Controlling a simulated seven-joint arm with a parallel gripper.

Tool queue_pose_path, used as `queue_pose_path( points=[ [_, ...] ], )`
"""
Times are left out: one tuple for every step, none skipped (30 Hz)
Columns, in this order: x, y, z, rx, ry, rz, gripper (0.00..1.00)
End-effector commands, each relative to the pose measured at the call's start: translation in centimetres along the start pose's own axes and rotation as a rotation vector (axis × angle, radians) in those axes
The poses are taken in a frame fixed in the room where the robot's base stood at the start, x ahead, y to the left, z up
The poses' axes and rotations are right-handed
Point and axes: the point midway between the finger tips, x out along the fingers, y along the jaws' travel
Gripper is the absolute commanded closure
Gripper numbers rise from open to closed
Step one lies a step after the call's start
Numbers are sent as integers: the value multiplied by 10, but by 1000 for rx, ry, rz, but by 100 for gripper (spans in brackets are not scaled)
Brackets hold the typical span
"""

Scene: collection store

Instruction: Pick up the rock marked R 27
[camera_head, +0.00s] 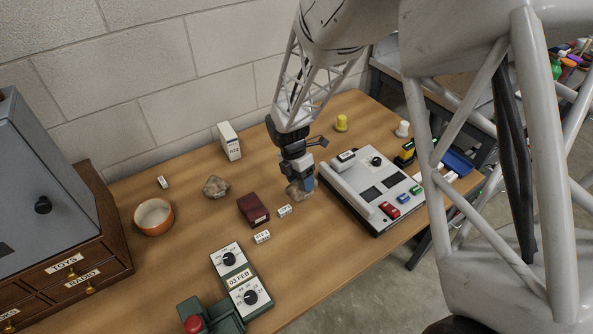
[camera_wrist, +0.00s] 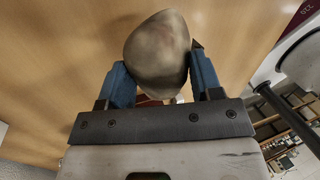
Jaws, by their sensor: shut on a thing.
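My gripper (camera_head: 301,180) points down over the right half of the wooden table and is shut on a brownish-grey rock (camera_head: 295,191). In the wrist view the rock (camera_wrist: 157,52) sits between the two blue fingers of my gripper (camera_wrist: 160,72), one on each side. I cannot tell whether it touches the table. I see no mark on it. A second brownish rock (camera_head: 215,186) lies apart on the table to the left. Small white label blocks stand near the rocks: one (camera_head: 285,211) by the held rock and another (camera_head: 262,237) nearer the front. Their writing is too small to read surely.
A dark red box (camera_head: 253,210) lies left of my gripper, and a grey panel device (camera_head: 378,190) is close on its right. A white box (camera_head: 229,141), an orange bowl (camera_head: 154,217) and a green dial unit (camera_head: 240,281) stand further left. Bare wood (camera_head: 180,250) lies between.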

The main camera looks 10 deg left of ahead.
Motion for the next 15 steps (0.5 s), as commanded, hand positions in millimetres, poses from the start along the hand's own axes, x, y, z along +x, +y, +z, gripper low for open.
queue_pose_path(
  points=[
    [0,-6,-3,0,0,1,100],
    [1,-9,-5,0,0,1,100],
    [2,-13,-7,0,0,1,100],
    [2,-16,-8,0,-1,1,100],
    [2,-18,-9,0,0,1,100],
    [3,-21,-11,0,0,0,100],
    [4,-23,-12,0,0,0,100],
    [4,-25,-13,0,0,0,100],
    [4,-28,-14,0,0,0,100],
    [5,-29,-15,0,0,0,100],
    [5,-30,-16,0,0,1,100],
    [5,-32,-17,0,-1,1,100],
    [5,-33,-17,0,-1,1,100],
    [6,-34,-18,0,-1,1,100],
    [6,-34,-18,0,-1,1,100]
  ],
)
